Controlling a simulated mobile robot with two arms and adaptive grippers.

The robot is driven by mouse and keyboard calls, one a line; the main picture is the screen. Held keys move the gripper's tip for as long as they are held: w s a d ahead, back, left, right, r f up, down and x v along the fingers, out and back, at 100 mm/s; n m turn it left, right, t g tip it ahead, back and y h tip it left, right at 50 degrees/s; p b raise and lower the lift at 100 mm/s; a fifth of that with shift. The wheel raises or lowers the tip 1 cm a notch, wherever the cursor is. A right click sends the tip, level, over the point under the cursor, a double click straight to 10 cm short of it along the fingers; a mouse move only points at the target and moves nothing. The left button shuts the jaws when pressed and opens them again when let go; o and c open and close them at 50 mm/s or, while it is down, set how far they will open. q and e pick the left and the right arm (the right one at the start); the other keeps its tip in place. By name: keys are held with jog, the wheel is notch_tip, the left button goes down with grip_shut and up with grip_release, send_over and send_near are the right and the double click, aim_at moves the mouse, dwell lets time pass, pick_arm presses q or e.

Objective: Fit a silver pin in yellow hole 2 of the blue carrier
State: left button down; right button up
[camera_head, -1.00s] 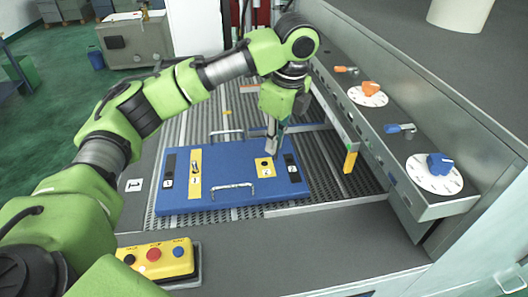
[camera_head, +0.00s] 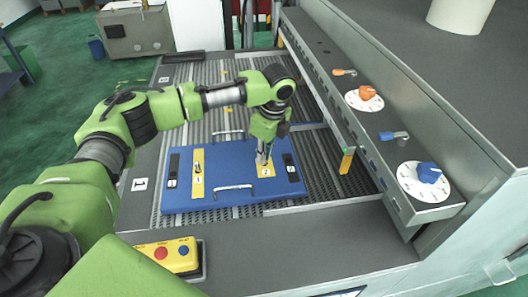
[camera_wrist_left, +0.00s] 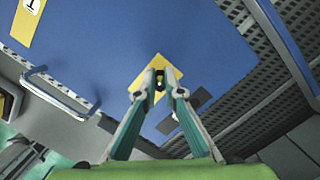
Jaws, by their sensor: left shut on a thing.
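The blue carrier (camera_head: 220,193) lies flat on the perforated bed. Its yellow plate marked 2 (camera_head: 266,171) is on the right part, and the yellow plate marked 1 (camera_head: 198,182) is on the left part. My left gripper (camera_head: 263,163) points down right over plate 2, with its tips at or very close to the plate. In the wrist view the left gripper (camera_wrist_left: 160,82) is shut on a small silver pin (camera_wrist_left: 159,86), held over the yellow plate 2 (camera_wrist_left: 141,80). The hole is hidden behind the pin and fingers. I cannot tell how deep the pin sits. My right gripper is not in view.
A control panel with orange (camera_head: 367,92) and blue knobs (camera_head: 428,172) runs along the right. A yellow button box (camera_head: 165,256) is at the front left. Dark slots marked with labels flank the plates.

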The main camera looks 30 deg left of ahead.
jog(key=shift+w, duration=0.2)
pick_arm(q)
jog(key=shift+f, duration=0.1)
jog(key=c, duration=2.2)
grip_release()
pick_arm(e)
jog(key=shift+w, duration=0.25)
pick_arm(q)
jog(key=shift+o, duration=0.2)
jog(key=shift+r, duration=0.2)
notch_tip(320, 180, up, 12)
jog(key=d+b, duration=0.2)
jog(key=b, duration=0.2)
jog(key=shift+s+b, duration=0.15)
jog(key=shift+b, duration=0.25)
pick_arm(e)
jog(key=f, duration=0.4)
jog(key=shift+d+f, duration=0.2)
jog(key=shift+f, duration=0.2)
pick_arm(q)
jog(key=shift+f, duration=0.15)
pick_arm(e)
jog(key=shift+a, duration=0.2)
